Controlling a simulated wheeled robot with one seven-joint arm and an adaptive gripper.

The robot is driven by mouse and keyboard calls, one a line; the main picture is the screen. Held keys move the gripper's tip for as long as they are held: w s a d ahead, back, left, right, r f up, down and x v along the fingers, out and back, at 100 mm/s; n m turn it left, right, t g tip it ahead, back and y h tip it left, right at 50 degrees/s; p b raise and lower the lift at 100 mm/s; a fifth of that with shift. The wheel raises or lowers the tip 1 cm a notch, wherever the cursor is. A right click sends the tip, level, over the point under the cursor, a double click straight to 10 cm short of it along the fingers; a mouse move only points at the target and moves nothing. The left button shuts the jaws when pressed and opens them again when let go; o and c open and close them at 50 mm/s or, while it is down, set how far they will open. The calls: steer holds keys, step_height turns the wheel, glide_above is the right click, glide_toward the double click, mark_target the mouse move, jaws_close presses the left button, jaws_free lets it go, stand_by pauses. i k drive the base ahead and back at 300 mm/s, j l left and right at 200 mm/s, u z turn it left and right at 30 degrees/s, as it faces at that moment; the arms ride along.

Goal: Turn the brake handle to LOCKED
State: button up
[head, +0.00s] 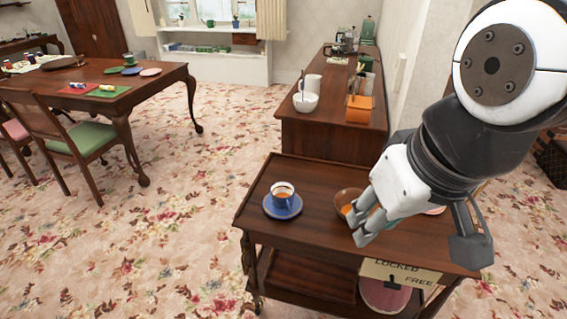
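A wooden trolley (322,236) stands in front of me. A pale label (385,271) on its front right edge reads LOCKED on the left and FREE on the right. I cannot make out the brake handle clearly, so its setting cannot be told. My gripper (359,226) reaches down from the right over the trolley top, above and left of the label's middle. Its fingers are close together in this view, and whether there is a gap between them cannot be told. I see nothing clearly held.
A cup on a blue saucer (283,207) stands left of my gripper. A brown bowl (346,201) is right behind the fingers, partly hidden. A pink round thing (385,297) sits below the label.

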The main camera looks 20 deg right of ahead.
mark_target(392, 285)
steer(key=z, duration=0.75)
steer(key=l+u, duration=0.25)
steer(key=l, duration=0.15)
steer(key=i+j+z, duration=0.15)
steer(key=j+z, duration=0.2)
steer(key=j, duration=1.1)
steer(key=j+z, duration=0.3)
steer(key=j, duration=1.1)
